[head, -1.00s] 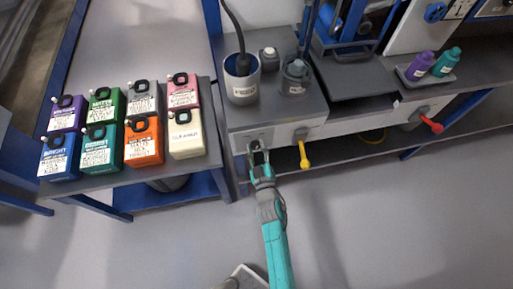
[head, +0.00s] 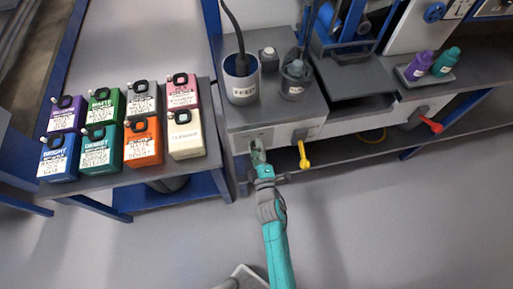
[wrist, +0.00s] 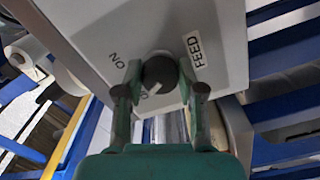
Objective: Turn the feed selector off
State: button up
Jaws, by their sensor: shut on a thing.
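The feed selector (wrist: 160,70) is a round dark knob on a pale panel, beside a FEED label (wrist: 194,50). An ON label (wrist: 117,60) is at its upper left in the wrist view. A second label below that one is partly hidden by a finger. A pale mark shows low on the knob's left side, pointing down-left; I cannot tell for sure whether it is the pointer. My gripper (wrist: 160,86) is shut on the knob, one finger on each side. In the head view my gripper (head: 257,148) reaches the left end of the panel and hides the knob.
A yellow lever (head: 303,154) sticks out just right of my gripper, and a red lever (head: 432,124) is farther right. A FEED cup (head: 241,80) stands on the bench above. Several coloured jugs (head: 143,143) stand on the left table. The floor in front is clear.

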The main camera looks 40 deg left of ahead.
dwell(0.4)
jog(key=o, duration=1.1)
jog(key=shift+o, duration=0.2)
jog(key=v, duration=1.2)
jog(key=shift+d, duration=0.1)
